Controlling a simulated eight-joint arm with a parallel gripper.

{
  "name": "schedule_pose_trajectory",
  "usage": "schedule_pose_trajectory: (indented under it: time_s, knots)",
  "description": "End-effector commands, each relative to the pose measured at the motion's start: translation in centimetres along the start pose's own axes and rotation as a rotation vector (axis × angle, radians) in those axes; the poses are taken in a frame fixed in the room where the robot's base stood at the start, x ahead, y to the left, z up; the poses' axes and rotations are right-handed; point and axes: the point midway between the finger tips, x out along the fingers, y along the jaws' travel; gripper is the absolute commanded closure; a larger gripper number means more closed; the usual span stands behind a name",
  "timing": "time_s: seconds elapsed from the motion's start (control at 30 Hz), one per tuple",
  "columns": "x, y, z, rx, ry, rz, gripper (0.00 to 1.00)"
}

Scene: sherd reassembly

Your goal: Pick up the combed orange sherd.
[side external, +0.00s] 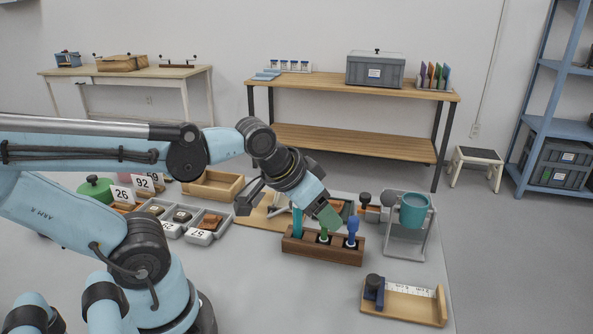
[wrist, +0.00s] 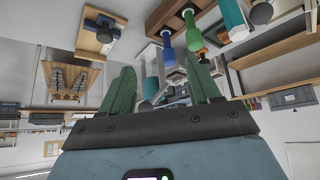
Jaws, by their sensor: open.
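Small orange-brown sherds lie in grey numbered trays left of centre in the side view; one orange piece (side external: 210,221) sits in the tray marked 57 (side external: 198,237). The pieces are too small to tell which one is combed. My gripper (side external: 327,214) is above and just behind the wooden tool rack, well to the right of these trays, with its green fingers pointing down to the right. In the wrist view my gripper (wrist: 160,75) has its two green fingers wide apart, with no sherd visible between them.
The tool rack (side external: 322,250) with upright teal, green and blue handles is close to my fingers. A teal cup (side external: 414,210) on a grey stand is to the right. A wooden tray (side external: 402,302) with a scale is front right. A green round-lidded item (side external: 95,189) is left.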

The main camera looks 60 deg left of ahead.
Motion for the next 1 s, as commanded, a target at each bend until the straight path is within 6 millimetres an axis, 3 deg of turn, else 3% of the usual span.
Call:
schedule_pose_trajectory:
  time_s: [0.27,0.6,0.8,1.0]
  knots:
    - [0.9,-3.2,-4.7,-0.190,-0.100,-0.082,0.38]
    - [4.9,-8.8,-9.5,-0.474,-0.232,-0.216,0.38]
    - [7.7,-12.1,-10.8,-0.617,-0.290,-0.290,0.38]
    - [9.2,-13.7,-11.0,-0.683,-0.316,-0.328,0.38]
